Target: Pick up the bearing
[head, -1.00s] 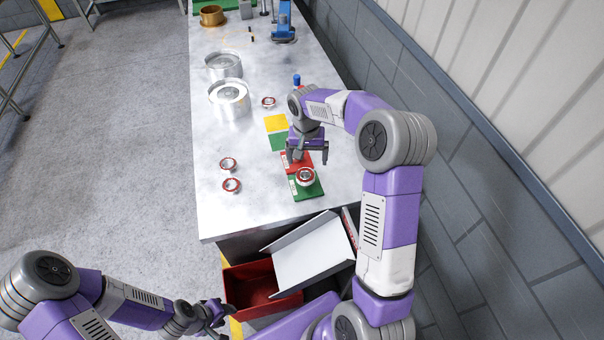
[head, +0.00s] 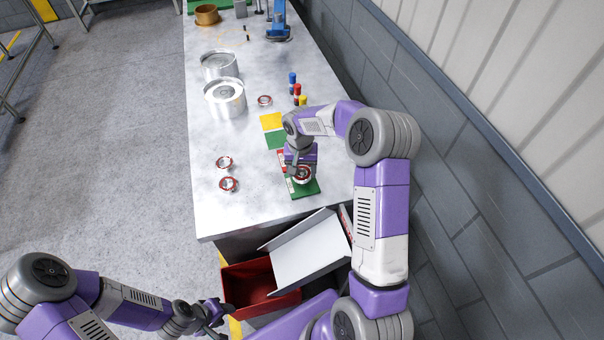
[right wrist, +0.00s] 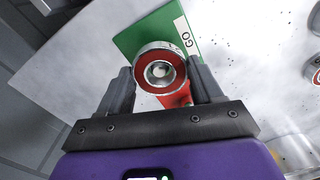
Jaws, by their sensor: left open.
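A bearing (head: 302,175), a silver ring with a red face, sits on the green pad (head: 306,190) near the table's front right. The right wrist view shows this bearing (right wrist: 160,70) on the green pad marked GO (right wrist: 150,33). My right gripper (head: 299,170) is over the bearing and partly hides it. In the right wrist view, its two fingers (right wrist: 160,80) are apart, one on each side of the bearing; firm contact cannot be seen. My left gripper (head: 218,313) is open and empty, low beside the red bin, away from the table.
Loose bearings lie at left (head: 224,163), (head: 228,185) and farther back (head: 264,100). A red pad (right wrist: 177,97) adjoins the green one. Silver cylinders (head: 224,98) stand at back left, coloured pegs (head: 297,90) behind my right wrist. A white tray (head: 305,252) and red bin (head: 250,283) are in front.

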